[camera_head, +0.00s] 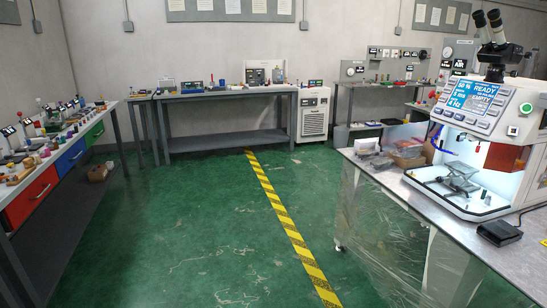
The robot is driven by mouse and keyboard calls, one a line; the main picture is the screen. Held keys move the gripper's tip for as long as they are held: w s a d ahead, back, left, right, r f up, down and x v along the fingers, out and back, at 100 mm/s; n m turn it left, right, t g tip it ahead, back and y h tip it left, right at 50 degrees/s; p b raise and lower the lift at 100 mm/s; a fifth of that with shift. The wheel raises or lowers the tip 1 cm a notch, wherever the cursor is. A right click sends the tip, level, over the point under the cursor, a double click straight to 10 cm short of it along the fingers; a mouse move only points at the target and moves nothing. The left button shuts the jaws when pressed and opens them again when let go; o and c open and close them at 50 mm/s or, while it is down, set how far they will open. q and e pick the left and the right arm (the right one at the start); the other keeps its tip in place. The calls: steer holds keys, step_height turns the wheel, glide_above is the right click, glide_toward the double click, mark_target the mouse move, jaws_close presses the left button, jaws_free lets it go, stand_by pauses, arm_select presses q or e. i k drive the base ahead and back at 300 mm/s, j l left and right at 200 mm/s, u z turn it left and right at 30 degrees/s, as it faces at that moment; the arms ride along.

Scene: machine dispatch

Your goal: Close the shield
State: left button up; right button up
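The white machine (527,107) stands on the workbench at the right of the head view. Its slanted panel has a screen (478,97) reading READY. Below the panel is a brightly lit work chamber (460,162), with a metal stage (459,177) and small parts inside. The chamber's front looks open to view; I cannot make out a separate shield or tell its position for certain. A binocular eyepiece (495,33) sits on top. Neither of my grippers is in view.
The machine's workbench (447,222) also holds a black box (500,232) and a cardboard box (408,155). A left bench (66,150) has coloured drawers. A back bench (230,95) and white cabinet (313,112) line the wall. The green floor (215,230) between is clear, crossed by yellow tape (281,212).

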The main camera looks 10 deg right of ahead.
mark_target(399, 136)
steer(key=i+j+z, duration=0.1)
steer(key=i+z, duration=0.25)
steer(key=i, duration=0.25)
steer(key=i+j+z, duration=0.35)
steer(key=i, duration=0.25)
steer(key=i+j+z, duration=0.35)
steer(key=i, duration=0.2)
